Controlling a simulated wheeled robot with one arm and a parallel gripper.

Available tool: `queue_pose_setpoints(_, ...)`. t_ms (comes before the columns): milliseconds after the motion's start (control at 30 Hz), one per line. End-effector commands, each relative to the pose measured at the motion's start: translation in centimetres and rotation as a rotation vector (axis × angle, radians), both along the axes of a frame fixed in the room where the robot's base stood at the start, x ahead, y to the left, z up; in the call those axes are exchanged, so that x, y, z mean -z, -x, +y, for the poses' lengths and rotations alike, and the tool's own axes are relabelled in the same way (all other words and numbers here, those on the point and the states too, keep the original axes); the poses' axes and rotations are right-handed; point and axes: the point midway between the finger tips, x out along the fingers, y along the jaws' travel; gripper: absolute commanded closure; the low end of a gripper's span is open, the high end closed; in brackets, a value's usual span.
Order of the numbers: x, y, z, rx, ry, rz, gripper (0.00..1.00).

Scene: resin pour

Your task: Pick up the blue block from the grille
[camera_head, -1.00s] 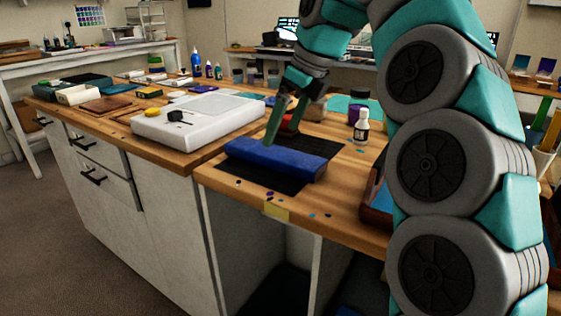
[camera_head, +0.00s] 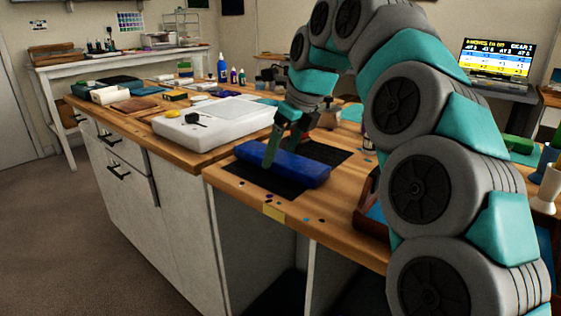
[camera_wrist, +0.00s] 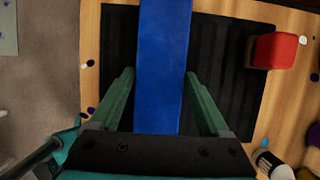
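The blue block (camera_head: 300,168) is a long bar lying flat on the black ribbed grille (camera_head: 262,180) near the counter's front edge. In the wrist view the block (camera_wrist: 163,60) runs up the middle over the grille (camera_wrist: 116,50). My gripper (camera_head: 280,150) is down at the block, with one finger on its near side and the other on its far side. In the wrist view my gripper (camera_wrist: 161,75) straddles the block, its fingertips very close to both sides. I cannot tell whether they touch it.
A red block (camera_wrist: 275,50) sits at the grille's right edge in the wrist view. A white scale-like box (camera_head: 215,120) stands left of the grille. A dark bottle with a white label (camera_wrist: 270,163) is at the lower right. Small coloured spots dot the wood.

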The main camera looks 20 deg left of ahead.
Motion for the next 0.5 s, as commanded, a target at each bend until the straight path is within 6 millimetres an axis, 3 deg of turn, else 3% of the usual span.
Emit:
queue_pose_setpoints(67,-0.01,0.0,0.0,0.0,0.0,0.0,0.3)
queue_pose_setpoints(500,-0.03,0.0,-0.01,0.0,0.0,0.0,0.8)
